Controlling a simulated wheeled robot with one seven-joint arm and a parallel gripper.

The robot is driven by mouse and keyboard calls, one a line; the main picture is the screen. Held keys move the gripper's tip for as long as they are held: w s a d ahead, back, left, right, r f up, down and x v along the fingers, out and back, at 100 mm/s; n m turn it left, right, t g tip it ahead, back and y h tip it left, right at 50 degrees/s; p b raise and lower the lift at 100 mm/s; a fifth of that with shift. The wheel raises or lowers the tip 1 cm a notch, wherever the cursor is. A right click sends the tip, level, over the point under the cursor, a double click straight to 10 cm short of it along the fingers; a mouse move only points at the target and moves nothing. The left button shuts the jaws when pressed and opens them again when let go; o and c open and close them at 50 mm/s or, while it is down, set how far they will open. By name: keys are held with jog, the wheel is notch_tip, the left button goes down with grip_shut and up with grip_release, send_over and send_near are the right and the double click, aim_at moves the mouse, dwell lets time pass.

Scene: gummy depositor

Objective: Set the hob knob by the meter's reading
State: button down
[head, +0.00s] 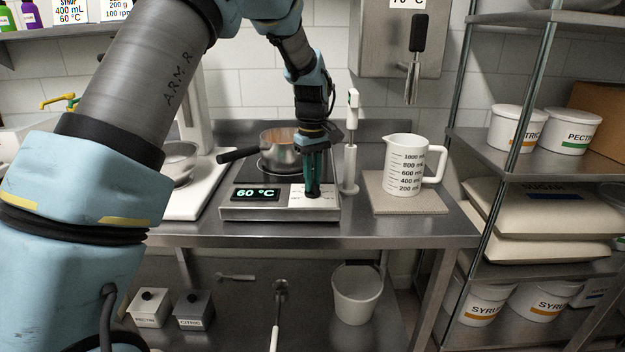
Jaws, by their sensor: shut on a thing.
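The hob (233,213) sits on the steel bench, and its lit display (257,193) reads 60 °C. My gripper (312,192) points down at the right part of the hob's front panel, with its green fingers shut on the hob knob. The fingers hide most of the knob, so I cannot tell its setting. A steel saucepan (283,157) with orange-brown contents stands on the hob, its black handle pointing left. A white sign (408,3) on the wall cabinet is cut off by the top edge; it seems to end in "0 °C".
A white measuring jug (404,168) stands on a board to the right. A white upright probe-like tool (350,140) stands close beside my gripper. A card (71,10) at upper left reads 400 mL, 60 °C. Shelving with tubs (568,132) is at right.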

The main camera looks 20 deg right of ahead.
jog(key=m, duration=1.1)
jog(key=m+p, duration=0.1)
jog(key=m, duration=0.2)
jog(key=shift+m, duration=0.3)
jog(key=m, duration=0.3)
jog(key=shift+m+p, duration=0.3)
jog(key=shift+p, duration=0.05)
jog(key=m+p, duration=0.1)
jog(key=m, duration=0.2)
jog(key=shift+m, duration=0.3)
jog(key=m+p, duration=0.1)
jog(key=m, duration=0.3)
jog(key=shift+m+p, duration=0.65)
jog(key=shift+m, duration=0.95)
